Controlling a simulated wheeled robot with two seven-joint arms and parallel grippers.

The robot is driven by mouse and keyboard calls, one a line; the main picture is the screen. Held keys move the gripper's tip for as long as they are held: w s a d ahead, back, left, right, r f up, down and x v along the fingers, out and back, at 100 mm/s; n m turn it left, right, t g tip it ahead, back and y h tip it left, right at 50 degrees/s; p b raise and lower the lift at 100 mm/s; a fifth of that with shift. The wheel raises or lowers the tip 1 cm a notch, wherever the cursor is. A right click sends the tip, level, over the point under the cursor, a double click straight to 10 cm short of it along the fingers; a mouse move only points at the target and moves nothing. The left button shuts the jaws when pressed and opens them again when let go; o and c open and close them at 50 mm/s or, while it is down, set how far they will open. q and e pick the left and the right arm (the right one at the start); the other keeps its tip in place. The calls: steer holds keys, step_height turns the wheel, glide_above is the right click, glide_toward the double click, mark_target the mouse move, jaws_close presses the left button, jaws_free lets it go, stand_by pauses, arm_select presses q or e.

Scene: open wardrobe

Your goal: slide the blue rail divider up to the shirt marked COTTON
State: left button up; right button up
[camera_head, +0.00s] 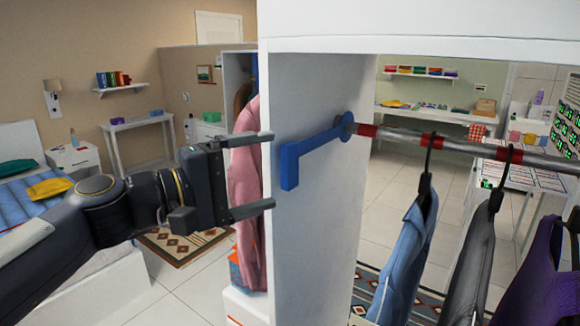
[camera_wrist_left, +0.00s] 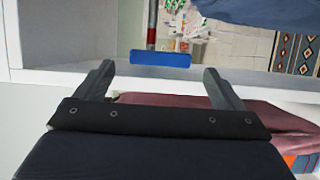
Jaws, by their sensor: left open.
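The blue rail divider (camera_head: 315,145) hangs at the left end of the metal rail (camera_head: 400,139), by the white wardrobe panel. Its flat arm reaches left and ends in a short downward tab. My left gripper (camera_head: 269,170) is open and empty, its fingers pointing at the tab from the left. In the left wrist view the divider (camera_wrist_left: 160,59) shows as a blue bar beyond and between the open fingertips (camera_wrist_left: 158,70). A blue shirt (camera_head: 403,265), a grey shirt (camera_head: 473,268) and a purple garment (camera_head: 540,280) hang farther right. No COTTON marking is readable. My right gripper is out of view.
The white panel (camera_head: 310,225) stands just behind the divider. A pink garment (camera_head: 245,190) hangs behind my left gripper. The rail has red bands. Its stretch between the divider and the first hanger (camera_head: 427,165) is free of garments.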

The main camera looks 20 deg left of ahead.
arm_select(q)
steer(key=p+x, duration=0.1)
steer(key=x, duration=0.6)
steer(key=shift+w+d, duration=0.15)
steer(key=shift+d, duration=0.05)
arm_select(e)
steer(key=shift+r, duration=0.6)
